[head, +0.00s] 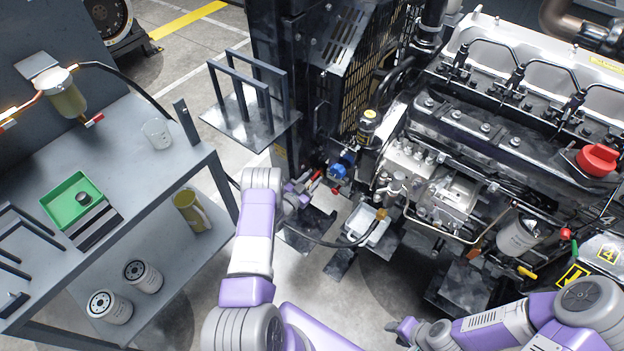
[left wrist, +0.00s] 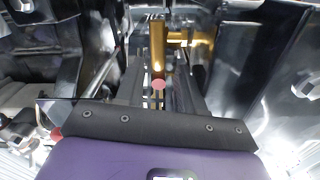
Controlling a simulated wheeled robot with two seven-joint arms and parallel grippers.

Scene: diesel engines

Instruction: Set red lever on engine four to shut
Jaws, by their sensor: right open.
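My left gripper (head: 308,186) is low beside the engine's front end, close to a small red handle (head: 335,190) near a blue part. In the left wrist view its two dark fingers (left wrist: 160,92) are apart. Between them shows a round pinkish-red end (left wrist: 158,84), in line with a brass fitting (left wrist: 158,45); I cannot tell whether the fingers touch it. The lever's full length is hidden. The engine (head: 470,150) fills the right of the head view, with a yellow "4" label (head: 608,254) at far right. My right gripper (head: 393,326) is open near the bottom edge, small and partly hidden.
A grey bench (head: 150,190) on the left holds a green tray (head: 72,200), a clear beaker (head: 157,133) and a fuel filter (head: 62,92) with another red handle. A red cap (head: 597,158) sits on the engine.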

